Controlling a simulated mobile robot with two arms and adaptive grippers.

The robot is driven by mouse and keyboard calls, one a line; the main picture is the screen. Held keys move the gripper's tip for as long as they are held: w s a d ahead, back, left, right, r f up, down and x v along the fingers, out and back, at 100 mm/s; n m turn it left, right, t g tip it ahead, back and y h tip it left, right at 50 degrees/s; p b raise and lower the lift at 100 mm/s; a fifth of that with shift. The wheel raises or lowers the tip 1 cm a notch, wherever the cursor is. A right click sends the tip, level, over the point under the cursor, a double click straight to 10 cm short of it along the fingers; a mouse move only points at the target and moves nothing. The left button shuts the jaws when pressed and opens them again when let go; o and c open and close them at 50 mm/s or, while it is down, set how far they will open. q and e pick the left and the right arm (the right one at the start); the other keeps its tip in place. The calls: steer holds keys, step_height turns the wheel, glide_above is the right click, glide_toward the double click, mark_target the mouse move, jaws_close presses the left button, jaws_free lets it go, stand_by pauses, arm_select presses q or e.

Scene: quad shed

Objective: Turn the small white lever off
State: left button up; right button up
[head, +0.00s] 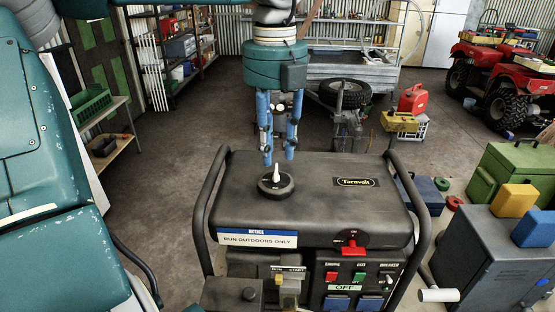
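The small white lever (276,172) stands roughly upright on a round black cap (275,186) on top of a dark generator (320,195). My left gripper (279,160) points straight down over the cap. Its blue fingers are apart with nothing between them, and their tips are just above or beside the lever's upper end. I cannot tell whether they touch it. My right gripper is not in view.
The generator's front has a red lever (350,246), red and green switches, and an "OFF" label (341,288). Tube handles (210,205) flank its top. A grey box (490,255) with yellow and blue blocks stands at right. Floor at left (170,190) is clear.

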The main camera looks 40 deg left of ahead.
mark_target(276, 168)
arm_select(q)
steer(key=shift+w+f, duration=0.1)
steer(key=shift+f, duration=2.05)
jaws_close()
